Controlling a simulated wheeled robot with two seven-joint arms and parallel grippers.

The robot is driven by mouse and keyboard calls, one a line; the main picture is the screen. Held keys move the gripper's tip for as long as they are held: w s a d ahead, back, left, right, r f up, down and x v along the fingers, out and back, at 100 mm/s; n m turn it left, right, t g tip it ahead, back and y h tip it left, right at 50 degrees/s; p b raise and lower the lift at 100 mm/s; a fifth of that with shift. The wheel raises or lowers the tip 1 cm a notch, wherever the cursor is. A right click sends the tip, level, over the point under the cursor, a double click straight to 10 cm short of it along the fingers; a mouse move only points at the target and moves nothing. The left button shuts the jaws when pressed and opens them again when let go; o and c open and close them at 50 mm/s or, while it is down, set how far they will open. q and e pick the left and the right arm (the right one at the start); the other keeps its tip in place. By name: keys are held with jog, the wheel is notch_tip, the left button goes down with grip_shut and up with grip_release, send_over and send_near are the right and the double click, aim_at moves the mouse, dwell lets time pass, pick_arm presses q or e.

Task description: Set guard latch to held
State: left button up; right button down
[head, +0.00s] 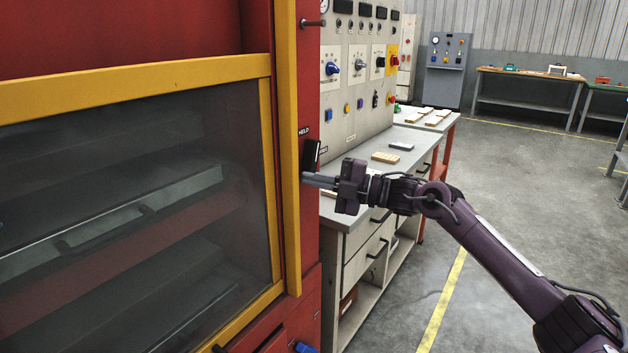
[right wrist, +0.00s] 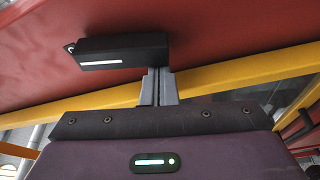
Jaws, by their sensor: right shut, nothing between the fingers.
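The guard latch (head: 311,155) is a small black lever on the red press post, just right of the yellow guard frame. It tilts slightly, with its upper end just below the HELD label (head: 304,130). In the right wrist view the latch (right wrist: 120,45) is a black block with a white stripe. My right gripper (head: 308,180) is shut and empty. Its fingertips are at the latch's lower end in the head view. In the right wrist view the fingers (right wrist: 159,86) reach the block's right end; I cannot tell if they touch. My left gripper is out of view.
The yellow-framed guard (head: 281,120) with its dark window covers the press front at left. A control panel (head: 350,110) with knobs and buttons stands behind the latch. A grey-topped bench (head: 350,180) lies behind my right gripper. Open floor is at right.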

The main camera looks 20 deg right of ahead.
jog(key=shift+d, duration=0.1)
